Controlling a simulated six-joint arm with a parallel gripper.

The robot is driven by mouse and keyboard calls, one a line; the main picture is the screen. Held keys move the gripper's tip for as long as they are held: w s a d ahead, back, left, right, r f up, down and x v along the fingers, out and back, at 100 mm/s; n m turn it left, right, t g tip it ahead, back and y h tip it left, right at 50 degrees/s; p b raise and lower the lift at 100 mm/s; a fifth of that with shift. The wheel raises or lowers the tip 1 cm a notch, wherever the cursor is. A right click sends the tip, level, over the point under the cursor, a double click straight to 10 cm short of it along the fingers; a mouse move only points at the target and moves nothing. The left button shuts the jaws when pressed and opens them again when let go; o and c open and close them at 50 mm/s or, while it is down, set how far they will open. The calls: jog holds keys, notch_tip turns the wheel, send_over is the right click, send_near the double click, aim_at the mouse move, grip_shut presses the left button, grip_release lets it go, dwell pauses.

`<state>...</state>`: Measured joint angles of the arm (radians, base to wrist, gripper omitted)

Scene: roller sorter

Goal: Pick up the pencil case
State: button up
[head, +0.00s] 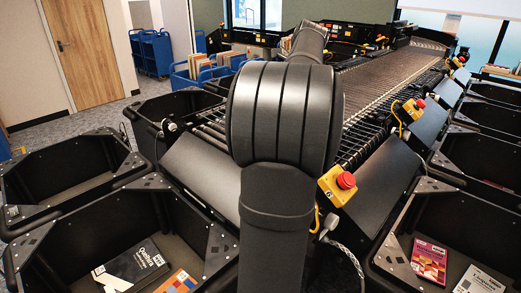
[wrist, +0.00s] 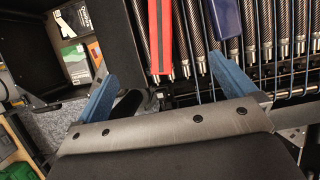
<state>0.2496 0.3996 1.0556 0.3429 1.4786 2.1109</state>
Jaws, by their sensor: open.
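In the wrist view, my gripper (wrist: 162,67) is open, with its two blue fingers wide apart and nothing between them. A long red item with a dark stripe (wrist: 160,38) lies on the rollers just beyond the fingertips, roughly between them. A dark blue flat item (wrist: 225,18) lies on the rollers to its right, beyond the right finger. I cannot tell for sure which of these is the pencil case; both are cut off by the top edge. In the head view my arm hides my gripper and both items.
The roller conveyor (head: 385,90) runs away to the back right. Black bins holding books line both sides, with a dark book (head: 131,267) at lower left and a red book (head: 429,260) at right. A yellow box with a red button (head: 338,186) stands beside the rollers.

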jog(key=shift+s+d+r, duration=0.2)
jog(key=shift+r, duration=0.45)
jog(key=c, duration=0.7)
